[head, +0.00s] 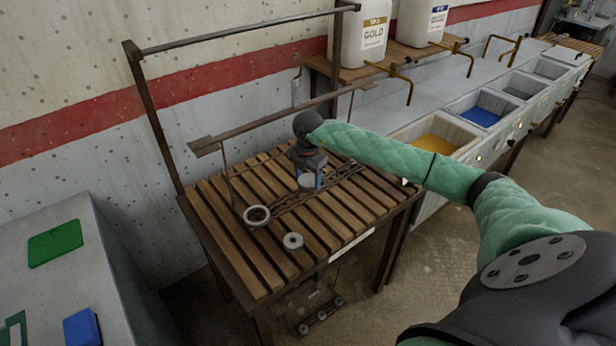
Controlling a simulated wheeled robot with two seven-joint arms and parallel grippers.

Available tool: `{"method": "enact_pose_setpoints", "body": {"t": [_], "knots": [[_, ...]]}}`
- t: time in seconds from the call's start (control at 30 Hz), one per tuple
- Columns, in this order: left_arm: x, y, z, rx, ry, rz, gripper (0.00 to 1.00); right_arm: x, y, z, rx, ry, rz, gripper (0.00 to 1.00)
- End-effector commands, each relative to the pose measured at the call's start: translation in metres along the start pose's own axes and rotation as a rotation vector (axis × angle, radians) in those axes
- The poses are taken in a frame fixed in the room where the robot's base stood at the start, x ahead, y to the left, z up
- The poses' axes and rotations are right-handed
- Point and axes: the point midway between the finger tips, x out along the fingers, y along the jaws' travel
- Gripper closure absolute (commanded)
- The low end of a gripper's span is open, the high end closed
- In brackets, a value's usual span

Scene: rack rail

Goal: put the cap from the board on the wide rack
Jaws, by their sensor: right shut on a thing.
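My right arm reaches in from the right over a slatted wooden rack (230,245) with a dark metal frame. My right gripper (308,178) points down above the slats and is shut on a small pale grey round piece, which looks like the cap (307,182). The gripper partly hides it, and I cannot tell whether it touches the slats. A white-rimmed round dish (257,215) with a dark inside and a small grey ring-like piece (292,240) sit on the slats nearer the front. My left gripper is not in view.
A metal rail (265,123) runs above the rack's back, with a higher bar (240,34) over it. Jugs (357,35) stand behind on a wooden shelf. Basins, one yellow (437,139), line the right. A grey counter with a green board (55,243) and blue block (82,328) is at left.

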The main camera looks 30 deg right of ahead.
Motion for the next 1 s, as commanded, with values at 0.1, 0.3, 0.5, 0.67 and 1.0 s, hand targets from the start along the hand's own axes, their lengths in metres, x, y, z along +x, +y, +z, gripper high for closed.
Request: {"method": "enact_pose_setpoints", "body": {"t": [0.1, 0.3, 0.5, 0.67, 1.0], "knots": [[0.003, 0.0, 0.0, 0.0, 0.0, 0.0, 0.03, 0.004, 0.0, 0.0, 0.0, 0.0, 0.0, 0.6], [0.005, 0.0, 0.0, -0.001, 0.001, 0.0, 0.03, 0.009, 0.0, 0.0, 0.0, 0.0, 0.0, 0.6], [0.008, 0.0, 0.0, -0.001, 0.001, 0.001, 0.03, 0.013, 0.0, 0.0, 0.0, 0.0, 0.0, 0.6], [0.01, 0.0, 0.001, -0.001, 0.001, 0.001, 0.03, 0.017, 0.0, 0.0, 0.0, 0.0, 0.0, 0.6], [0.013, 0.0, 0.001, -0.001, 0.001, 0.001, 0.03, 0.022, 0.0, 0.0, 0.0, 0.0, 0.0, 0.6]]}}
